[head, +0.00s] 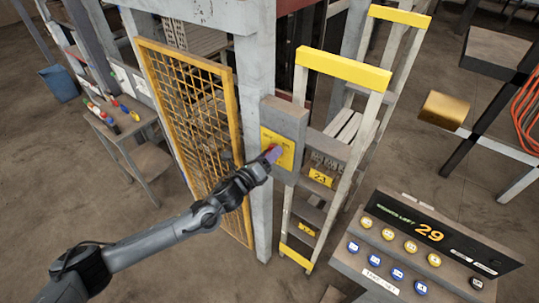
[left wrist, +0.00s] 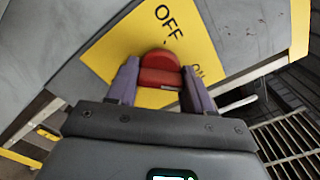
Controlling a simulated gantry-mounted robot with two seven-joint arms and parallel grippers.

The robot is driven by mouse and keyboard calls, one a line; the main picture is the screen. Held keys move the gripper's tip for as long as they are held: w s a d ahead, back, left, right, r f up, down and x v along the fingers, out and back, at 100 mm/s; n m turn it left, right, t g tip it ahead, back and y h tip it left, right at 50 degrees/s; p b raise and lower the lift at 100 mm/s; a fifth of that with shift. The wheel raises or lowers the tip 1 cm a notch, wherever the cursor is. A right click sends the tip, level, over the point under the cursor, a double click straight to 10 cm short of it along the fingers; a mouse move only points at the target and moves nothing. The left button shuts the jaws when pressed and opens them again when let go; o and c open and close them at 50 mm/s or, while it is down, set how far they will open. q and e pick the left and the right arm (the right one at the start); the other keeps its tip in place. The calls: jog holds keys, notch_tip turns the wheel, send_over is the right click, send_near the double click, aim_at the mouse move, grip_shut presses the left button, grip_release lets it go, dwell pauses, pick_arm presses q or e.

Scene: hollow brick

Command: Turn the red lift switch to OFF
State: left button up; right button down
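The red lift switch (left wrist: 160,68) sits on a yellow plate (left wrist: 103,55) on a grey box; the plate also shows in the head view (head: 287,158). In the left wrist view, OFF is printed above the switch and ON, partly hidden, lies to its right. My left gripper (head: 273,153) is at the plate. In the left wrist view its purple fingers (left wrist: 160,82) stand on both sides of the red handle and appear to touch it. The handle's base is partly hidden, and its exact setting is hard to read. My right gripper is not in view.
A grey post (head: 260,70) carries the switch box. A yellow mesh gate (head: 186,110) stands left of it, and a yellow-topped ladder (head: 344,68) close right. A console (head: 410,248) showing 29 is at lower right. A small table (head: 130,128) with coloured items stands left.

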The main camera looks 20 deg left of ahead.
pick_arm(q)
jog(key=shift+c, duration=1.2)
